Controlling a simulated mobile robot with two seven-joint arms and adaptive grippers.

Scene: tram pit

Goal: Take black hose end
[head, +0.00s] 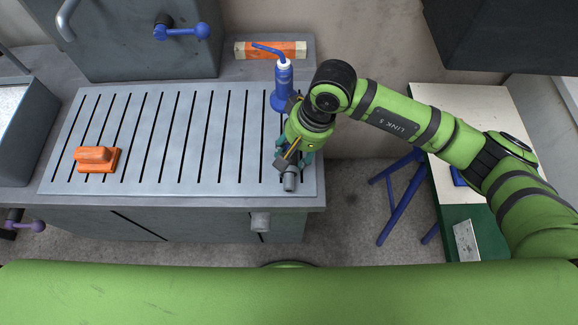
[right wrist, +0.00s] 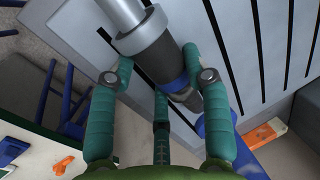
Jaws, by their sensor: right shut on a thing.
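The black hose end (head: 289,182) shows as a dark grey cylinder at the right end of the slotted metal table. In the right wrist view it is a dark cylinder (right wrist: 161,62) with a lighter grey end and a blue band. My right gripper (head: 292,160) is shut on it from above, with its teal fingers (right wrist: 165,58) on both sides of the cylinder. The gripper hides part of the hose end in the head view. My left gripper is in neither view.
A blue bottle (head: 282,92) stands just behind my right gripper. An orange block with a handle (head: 97,158) sits at the table's left. An orange and white box (head: 243,50) lies at the back. Blue trestle legs (head: 400,205) stand right of the table (head: 215,180).

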